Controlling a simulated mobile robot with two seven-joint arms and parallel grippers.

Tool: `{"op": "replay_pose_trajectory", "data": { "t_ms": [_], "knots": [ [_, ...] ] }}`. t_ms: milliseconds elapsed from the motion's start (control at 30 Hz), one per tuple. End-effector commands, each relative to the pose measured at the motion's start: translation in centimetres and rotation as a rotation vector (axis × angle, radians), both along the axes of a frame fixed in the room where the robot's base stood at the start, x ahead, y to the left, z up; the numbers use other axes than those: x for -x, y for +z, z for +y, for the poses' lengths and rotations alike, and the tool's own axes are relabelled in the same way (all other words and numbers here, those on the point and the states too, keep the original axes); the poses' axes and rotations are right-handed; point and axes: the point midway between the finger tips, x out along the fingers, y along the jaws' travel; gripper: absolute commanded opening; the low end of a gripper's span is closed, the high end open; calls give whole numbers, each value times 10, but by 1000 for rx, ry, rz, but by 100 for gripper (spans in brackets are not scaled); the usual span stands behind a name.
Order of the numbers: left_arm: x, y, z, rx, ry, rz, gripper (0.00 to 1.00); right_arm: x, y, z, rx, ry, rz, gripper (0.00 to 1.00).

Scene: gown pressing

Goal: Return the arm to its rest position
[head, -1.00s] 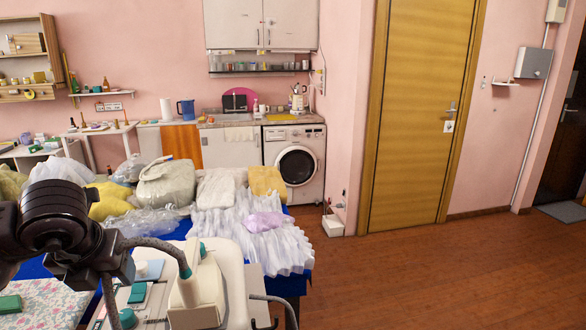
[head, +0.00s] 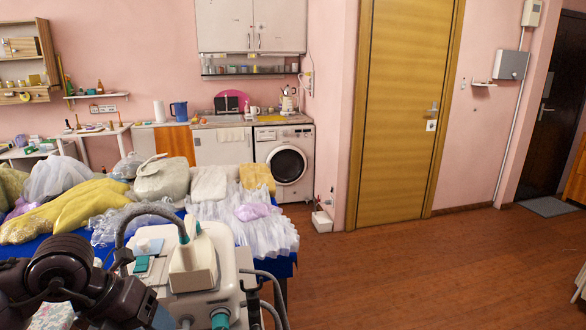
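A black jointed arm of mine (head: 58,268) comes in from the lower left in the head view. Its dark links reach to the bottom edge, in front of the white pressing machine (head: 222,257). I cannot make out any gripper fingers on it, so neither my left nor my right gripper shows. A dark hose arches over the machine. No second arm is in view.
A blue-covered table (head: 280,264) holds a white ruffled gown (head: 258,238), a yellow cloth (head: 75,212) and several wrapped bundles. Behind stand a washing machine (head: 288,165) and a kitchen counter. The wooden floor (head: 420,270) at the right is clear.

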Motion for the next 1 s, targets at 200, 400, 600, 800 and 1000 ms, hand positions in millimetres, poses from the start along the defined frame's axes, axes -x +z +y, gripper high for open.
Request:
{"op": "replay_pose_trajectory", "data": {
  "t_ms": [200, 400, 600, 800, 1000],
  "knots": [
    [32, -17, -66, 568, -36, 145, 57, 1, 1, 1, -3, -2, 0, 61],
    [30, -10, -86, 1127, 178, 193, 57, 5, -2, 0, -2, -4, 9, 61],
    [8, -35, -54, 1542, 638, 184, 57, 10, -6, -2, 1, -5, 22, 61],
    [12, -118, 5, 1719, 1282, 191, 57, 10, -7, -2, 2, -4, 22, 61],
    [61, -219, 44, 1645, 1882, 274, 57, 6, -4, -2, 3, -1, 14, 61]
  ]
}}
